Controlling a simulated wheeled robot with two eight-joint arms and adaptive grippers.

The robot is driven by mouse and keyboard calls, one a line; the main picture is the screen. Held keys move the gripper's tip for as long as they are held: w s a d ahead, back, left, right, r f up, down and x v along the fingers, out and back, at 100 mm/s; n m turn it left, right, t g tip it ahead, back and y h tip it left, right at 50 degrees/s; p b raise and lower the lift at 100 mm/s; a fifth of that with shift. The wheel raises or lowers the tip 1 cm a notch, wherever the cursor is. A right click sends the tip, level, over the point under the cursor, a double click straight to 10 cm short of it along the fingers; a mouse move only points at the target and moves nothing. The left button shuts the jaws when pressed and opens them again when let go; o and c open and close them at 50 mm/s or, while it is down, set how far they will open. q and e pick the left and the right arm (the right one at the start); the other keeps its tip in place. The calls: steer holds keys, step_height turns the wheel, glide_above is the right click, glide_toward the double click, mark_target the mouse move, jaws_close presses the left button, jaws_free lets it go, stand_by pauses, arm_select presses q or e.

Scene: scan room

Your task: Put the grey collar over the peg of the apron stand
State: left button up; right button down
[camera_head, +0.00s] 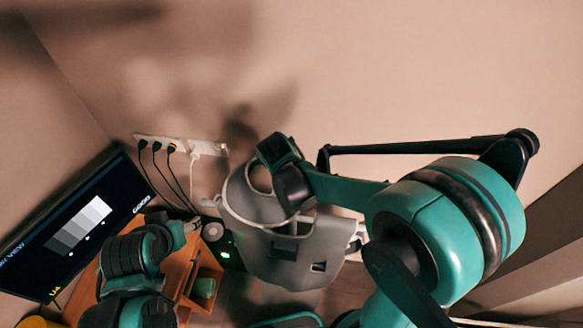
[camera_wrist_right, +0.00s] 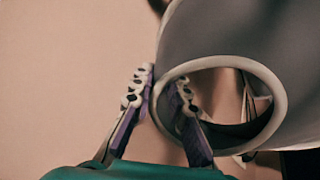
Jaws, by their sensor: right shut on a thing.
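My right gripper (camera_head: 278,165) is shut on the grey collar (camera_head: 238,198), high in front of the wall. In the right wrist view, the fingers (camera_wrist_right: 160,95) straddle the pale rim of the collar (camera_wrist_right: 240,35), one finger inside its round opening. A grey apron (camera_head: 275,262) hangs below and behind the collar in the head view; the two overlap. The stand's peg cannot be made out; the collar, apron and gripper cover that area. My left gripper (camera_head: 188,227) is low at the left, by the wooden desk, apart from the collar; its finger opening is unclear.
A monitor (camera_head: 75,230) stands at the left, near my left arm. A wall socket strip (camera_head: 180,146) with black cables is behind it. The wooden desk (camera_head: 203,265) has a green cup (camera_head: 204,288) in or beside it. The wall above is clear.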

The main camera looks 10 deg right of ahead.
step_height(320, 180, down, 12)
steer(key=b, duration=0.9)
stand_by(0.3)
steer(key=shift+r, duration=0.1)
steer(key=c, duration=1.4)
jaws_free()
steer(key=v, duration=1.2)
